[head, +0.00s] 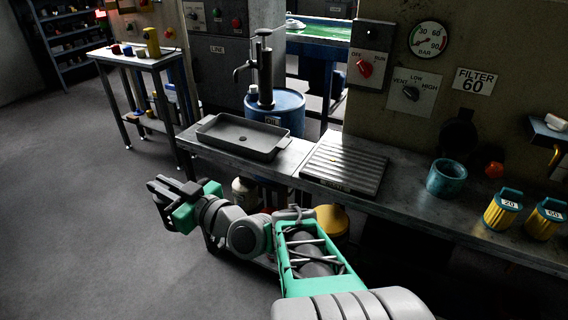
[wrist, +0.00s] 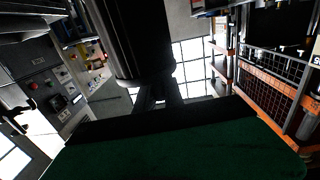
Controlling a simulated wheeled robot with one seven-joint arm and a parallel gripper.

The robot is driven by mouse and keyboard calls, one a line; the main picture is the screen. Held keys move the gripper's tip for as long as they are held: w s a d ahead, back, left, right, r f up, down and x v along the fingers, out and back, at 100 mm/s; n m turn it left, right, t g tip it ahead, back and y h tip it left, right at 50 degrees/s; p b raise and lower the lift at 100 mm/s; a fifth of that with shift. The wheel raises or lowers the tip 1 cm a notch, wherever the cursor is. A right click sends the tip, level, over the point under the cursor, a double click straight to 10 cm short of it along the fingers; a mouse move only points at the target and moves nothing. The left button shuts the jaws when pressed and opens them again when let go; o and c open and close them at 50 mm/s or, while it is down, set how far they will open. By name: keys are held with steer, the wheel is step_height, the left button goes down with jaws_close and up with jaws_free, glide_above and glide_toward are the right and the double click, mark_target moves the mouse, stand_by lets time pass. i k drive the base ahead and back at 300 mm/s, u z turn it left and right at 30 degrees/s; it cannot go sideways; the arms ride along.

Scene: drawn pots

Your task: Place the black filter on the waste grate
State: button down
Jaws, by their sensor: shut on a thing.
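My gripper (head: 172,190) is at the left end of my arm, in front of the bench and left of its near corner. In the wrist view my gripper (wrist: 158,97) is shut on a dark cylinder, the black filter (wrist: 128,42), which fills the top middle. In the head view the filter is hard to tell from the dark fingers. The waste grate (head: 345,165) is a grey ribbed plate on the bench, with a small label on its front edge. It lies well to the right of my gripper and looks almost bare, with a tiny yellow speck on it.
A grey tray (head: 243,137) stands on the bench (head: 408,198) left of the grate. A teal cup (head: 446,178) and yellow filters (head: 503,210) stand to the right. A blue drum (head: 275,108) with a pump is behind. The floor at left is clear.

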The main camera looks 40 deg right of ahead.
mark_target(353, 172)
steer(key=u, duration=0.35)
steer(key=i, duration=1.4)
steer(key=z, duration=2.1)
